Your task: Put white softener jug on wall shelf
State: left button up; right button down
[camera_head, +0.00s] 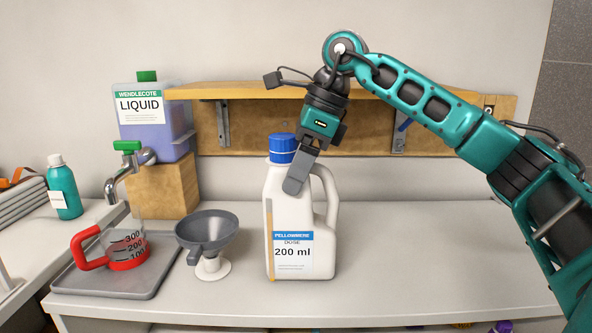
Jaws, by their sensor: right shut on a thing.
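The white softener jug (285,222) stands upright at the middle of the worktop, with a blue cap, a handle on its right side and a label reading "200 ml". My right gripper (296,185) comes down from above and is shut on the jug's upper part, just right of the cap. One finger shows in front of the jug; the other is hidden. The jug's base appears to be on the worktop or very close to it. The wooden wall shelf (230,91) runs along the wall behind, above the jug, and its top looks empty. My left gripper is not in view.
A purple liquid container (172,140) with a tap sits on a wooden block (175,190) at left. A measuring jug (128,248) stands on a grey tray (75,275). A grey funnel (208,230) stands close left of the jug. The worktop (420,250) is clear at right.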

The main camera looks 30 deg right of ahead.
jog(key=shift+r, duration=0.15)
grip_release()
jog(key=shift+f, duration=0.2)
jog(key=shift+r, duration=0.45)
jog(key=p+v, duration=0.2)
jog(key=v, duration=0.9)
jog(key=shift+p, duration=0.4)
